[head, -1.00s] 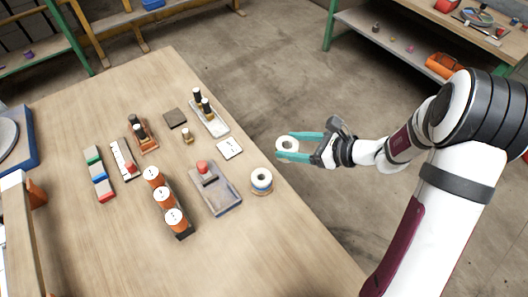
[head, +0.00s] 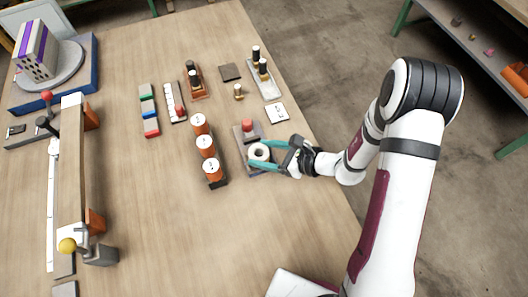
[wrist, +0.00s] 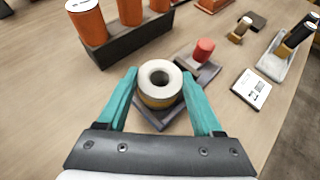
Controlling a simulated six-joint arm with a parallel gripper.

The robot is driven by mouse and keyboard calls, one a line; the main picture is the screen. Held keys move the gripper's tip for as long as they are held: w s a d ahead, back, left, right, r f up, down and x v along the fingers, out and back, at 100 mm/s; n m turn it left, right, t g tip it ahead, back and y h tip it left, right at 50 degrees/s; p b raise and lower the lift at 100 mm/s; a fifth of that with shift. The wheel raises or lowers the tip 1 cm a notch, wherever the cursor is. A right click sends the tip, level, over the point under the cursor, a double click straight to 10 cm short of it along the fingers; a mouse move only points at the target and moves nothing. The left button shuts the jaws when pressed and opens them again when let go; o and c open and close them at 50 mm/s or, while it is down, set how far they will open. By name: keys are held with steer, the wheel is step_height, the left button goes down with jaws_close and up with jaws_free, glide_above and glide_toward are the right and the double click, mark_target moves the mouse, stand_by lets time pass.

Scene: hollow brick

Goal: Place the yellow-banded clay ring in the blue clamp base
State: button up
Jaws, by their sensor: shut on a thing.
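My gripper (head: 272,156) is shut on the clay ring, with one teal finger on each side. The ring is pale with a dark centre hole; it shows in the head view (head: 259,151), and the wrist view (wrist: 160,79) shows an ochre-yellow band low on it. Behind and under it lies a flat grey-blue base with a red knob, in the head view (head: 243,139) and the wrist view (wrist: 194,67). This looks like the clamp base, though its colour is dull. The ring covers its near part; whether they touch cannot be told.
A dark rack (wrist: 125,45) of several orange cylinders stands close left of the ring. A white card (head: 277,112) and a tray (head: 268,88) with dark-topped bottles lie beyond, toward the right edge. Far left are a turntable (head: 50,68) and a long clamped beam (head: 75,165). Front table is clear.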

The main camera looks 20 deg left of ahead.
steer(key=shift+f, duration=0.3)
steer(key=o, duration=1.5)
steer(key=shift+f, duration=0.1)
steer(key=shift+c, duration=0.2)
